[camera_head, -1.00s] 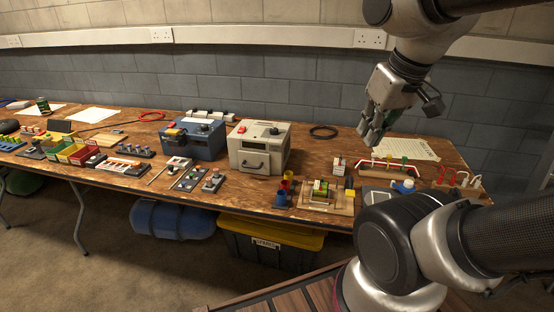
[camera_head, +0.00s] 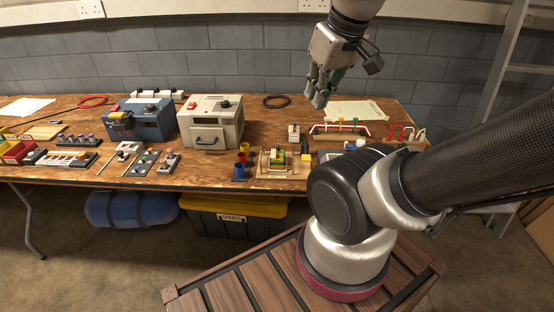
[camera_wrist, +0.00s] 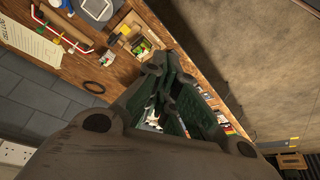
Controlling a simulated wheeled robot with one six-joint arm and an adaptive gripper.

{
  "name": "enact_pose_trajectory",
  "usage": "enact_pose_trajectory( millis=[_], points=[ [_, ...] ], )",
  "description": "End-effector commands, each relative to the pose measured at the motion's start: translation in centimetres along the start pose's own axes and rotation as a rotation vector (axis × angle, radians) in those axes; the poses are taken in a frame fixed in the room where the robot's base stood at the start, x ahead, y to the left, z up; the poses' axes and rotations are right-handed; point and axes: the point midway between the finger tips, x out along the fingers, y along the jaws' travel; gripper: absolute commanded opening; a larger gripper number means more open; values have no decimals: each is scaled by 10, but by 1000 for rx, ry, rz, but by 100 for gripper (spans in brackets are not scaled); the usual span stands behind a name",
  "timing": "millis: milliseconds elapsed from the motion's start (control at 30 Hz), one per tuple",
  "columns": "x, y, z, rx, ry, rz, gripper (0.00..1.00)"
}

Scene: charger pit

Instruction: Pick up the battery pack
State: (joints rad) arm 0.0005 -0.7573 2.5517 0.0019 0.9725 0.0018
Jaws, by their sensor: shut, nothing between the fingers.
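A small green and yellow block (camera_head: 278,157) sits in a wooden cradle (camera_head: 262,171) near the table's front edge. It may be the battery pack, but it is too small to tell. The wrist view also shows this block (camera_wrist: 143,46), at upper middle beyond the fingers. My gripper (camera_head: 318,99) is shut and empty, fingers pointing down, raised above the back of the table and apart from everything on it. In the wrist view my gripper (camera_wrist: 168,66) has its green-padded fingers closed together, hiding part of the table.
A cream box (camera_head: 212,131) and a blue box (camera_head: 143,123) stand left of the cradle. Colored cups (camera_head: 240,168) are beside it. A rack with a red pipe (camera_head: 340,128), a paper sheet (camera_head: 362,110) and a black cable ring (camera_head: 277,101) lie behind. A ladder (camera_head: 490,110) stands right.

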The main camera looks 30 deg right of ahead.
Motion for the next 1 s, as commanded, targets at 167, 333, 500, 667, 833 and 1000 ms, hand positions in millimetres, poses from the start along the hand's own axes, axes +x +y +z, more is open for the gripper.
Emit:
enact_pose_trajectory(
  millis=[167, 333, 500, 667, 833, 1000],
  points=[
    [0, 0, 0, 0, 0, 0, 0],
    [0, 0, 0, 0, 0, 0, 0],
    [4, 4, 2, 21, -19, 8, 26],
    [31, 18, 6, 86, -162, 25, 55],
    [76, 30, -3, 236, -337, -8, 86],
    [134, 39, -18, 531, -453, -53, 88]
  ],
)
